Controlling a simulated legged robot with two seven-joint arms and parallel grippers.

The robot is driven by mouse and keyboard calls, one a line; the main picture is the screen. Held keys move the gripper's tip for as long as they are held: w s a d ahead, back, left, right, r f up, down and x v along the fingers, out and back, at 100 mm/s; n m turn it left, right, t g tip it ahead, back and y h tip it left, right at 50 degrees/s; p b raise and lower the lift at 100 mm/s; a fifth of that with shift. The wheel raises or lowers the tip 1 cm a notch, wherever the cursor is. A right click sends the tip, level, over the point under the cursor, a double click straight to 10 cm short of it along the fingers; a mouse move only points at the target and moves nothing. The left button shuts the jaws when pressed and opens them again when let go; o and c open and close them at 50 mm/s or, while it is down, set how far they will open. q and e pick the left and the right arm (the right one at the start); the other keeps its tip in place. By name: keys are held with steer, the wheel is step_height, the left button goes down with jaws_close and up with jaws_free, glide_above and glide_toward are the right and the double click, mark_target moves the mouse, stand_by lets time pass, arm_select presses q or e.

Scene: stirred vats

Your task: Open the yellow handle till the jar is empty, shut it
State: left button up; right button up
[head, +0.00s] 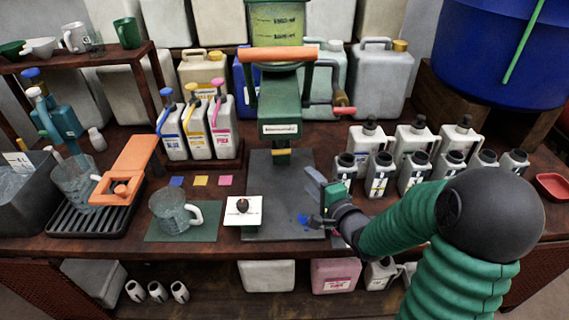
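The jar (277,24) sits on top of the green machine (279,100) at the back centre. It looks yellow-green with dark marks, and its top is cut off by the picture edge. A small yellow part (281,152), possibly the yellow handle, shows low on the machine's front under its white label. My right gripper (322,190) is above the dark grey mat, in front of the machine and to the right of the yellow part, apart from it. Its finger opening is too small to judge. My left gripper is not in view.
A glass mug (170,212) stands on a green mat at front left. A white card (243,211) with a dark knob lies beside it. A crank (335,108) sticks out right of the machine. Several dark-capped bottles (415,172) stand at right. The grey mat (270,190) is mostly clear.

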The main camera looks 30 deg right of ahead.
steer(key=b, duration=0.3)
glide_toward(282, 154)
steer(key=b+x, duration=0.2)
steer(key=x, duration=0.6)
steer(key=shift+w+d+f+b, duration=0.2)
steer(key=shift+w+f+b, duration=0.05)
steer(key=shift+w+b, duration=0.05)
steer(key=shift+w+a+r, duration=0.2)
steer(key=shift+a+r, duration=0.1)
steer(key=shift+a, duration=0.25)
steer(key=shift+d+f, duration=0.2)
steer(key=shift+d, duration=0.25)
steer(key=c, duration=0.7)
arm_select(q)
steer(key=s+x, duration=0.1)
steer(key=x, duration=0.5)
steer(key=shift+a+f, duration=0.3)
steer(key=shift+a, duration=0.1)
arm_select(e)
steer(key=shift+a, duration=0.2)
jaws_close()
